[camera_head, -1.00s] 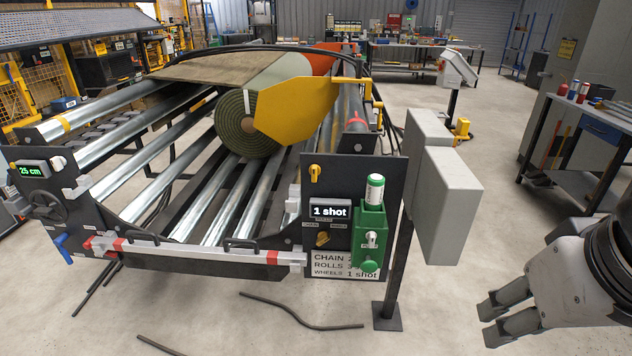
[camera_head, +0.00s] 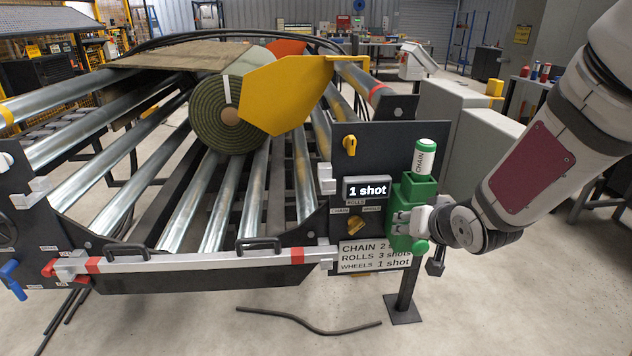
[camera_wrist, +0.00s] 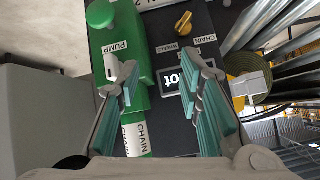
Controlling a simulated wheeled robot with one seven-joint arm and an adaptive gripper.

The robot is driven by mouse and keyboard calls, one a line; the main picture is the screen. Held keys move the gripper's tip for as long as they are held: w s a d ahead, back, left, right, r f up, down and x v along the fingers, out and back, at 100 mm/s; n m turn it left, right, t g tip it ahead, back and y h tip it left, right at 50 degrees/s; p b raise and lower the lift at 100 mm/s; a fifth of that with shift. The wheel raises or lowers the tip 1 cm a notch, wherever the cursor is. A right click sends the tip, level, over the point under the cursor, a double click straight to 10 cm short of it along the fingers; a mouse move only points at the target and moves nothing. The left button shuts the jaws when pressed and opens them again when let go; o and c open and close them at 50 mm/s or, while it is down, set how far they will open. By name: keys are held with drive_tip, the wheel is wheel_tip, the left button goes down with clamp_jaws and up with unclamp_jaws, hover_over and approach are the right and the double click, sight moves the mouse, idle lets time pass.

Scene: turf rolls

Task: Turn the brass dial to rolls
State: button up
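The brass dial (camera_head: 355,227) sits low on the dark control panel, below a display (camera_head: 367,189) reading "1 shot". Labels ROLLS, CHAIN and a third partly readable one surround it. Which label it points to is unclear. In the wrist view the dial (camera_wrist: 183,20) is beyond the fingers, near the CHAIN and WHEELS labels. My gripper (camera_head: 422,238) is at the green pump (camera_head: 413,190), right of the dial. In the wrist view my gripper (camera_wrist: 165,80) is open, fingers apart, with the left finger near the pump's pale lever (camera_wrist: 113,67); contact is unclear.
A card (camera_head: 375,256) lists CHAIN, ROLLS 3 shots and WHEELS 1 shot. A yellow knob (camera_head: 349,145) is above the display. A rail with black handles (camera_head: 262,244) runs left of the panel. Grey boxes (camera_head: 485,150) stand behind my arm. The turf roll (camera_head: 215,115) lies on rollers.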

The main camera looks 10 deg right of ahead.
sight(358, 228)
drive_tip(key=shift+w+a+f+m+t+y+b, duration=1)
drive_tip(key=shift+w+f+m+t+y+b, duration=1.6)
drive_tip(key=shift+f, duration=3.45)
drive_tip(key=shift+n+g+h, duration=0.6)
drive_tip(key=shift+n+h, duration=0.1)
drive_tip(key=shift+n, duration=0.1)
drive_tip(key=b+x, duration=0.2)
drive_tip(key=x, duration=0.5)
drive_tip(key=b+x, duration=0.1)
drive_tip(key=x, duration=0.6)
drive_tip(key=shift+w+r+b, duration=0.2)
drive_tip(key=shift+w+b, duration=0.05)
drive_tip(key=shift+b, duration=0.15)
clamp_jaws()
